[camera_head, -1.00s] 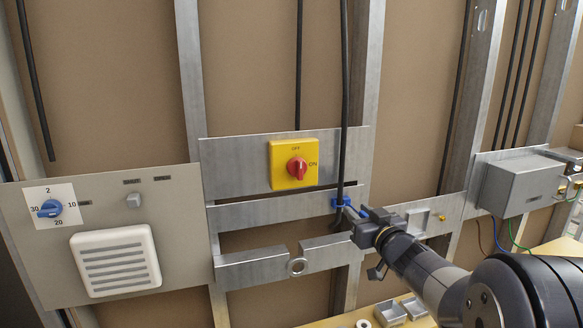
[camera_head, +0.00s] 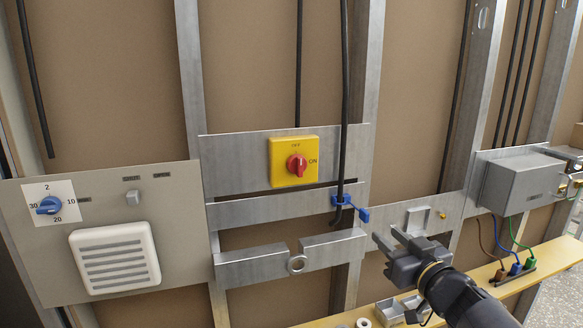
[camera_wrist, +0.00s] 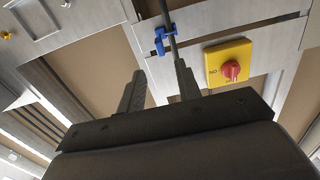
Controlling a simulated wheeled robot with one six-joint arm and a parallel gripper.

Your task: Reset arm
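My gripper (camera_head: 389,239) is in the lower right middle of the head view, in front of the metal frame. Its two fingers are apart with nothing between them. In the wrist view the fingers (camera_wrist: 158,88) also stand apart and empty. A blue clip (camera_head: 346,203) sits on the metal strip around a black cable, up and left of my gripper and apart from it. Its blue tab sticks out to the lower right. The clip also shows in the wrist view (camera_wrist: 163,38), beyond the fingertips.
A yellow switch box (camera_head: 294,162) with a red knob is left of the cable. A grey panel (camera_head: 100,240) with a blue dial and white vent is at the left. A grey box (camera_head: 520,183) with coloured wires is at the right. Small metal trays (camera_head: 390,311) lie on the wooden ledge below.

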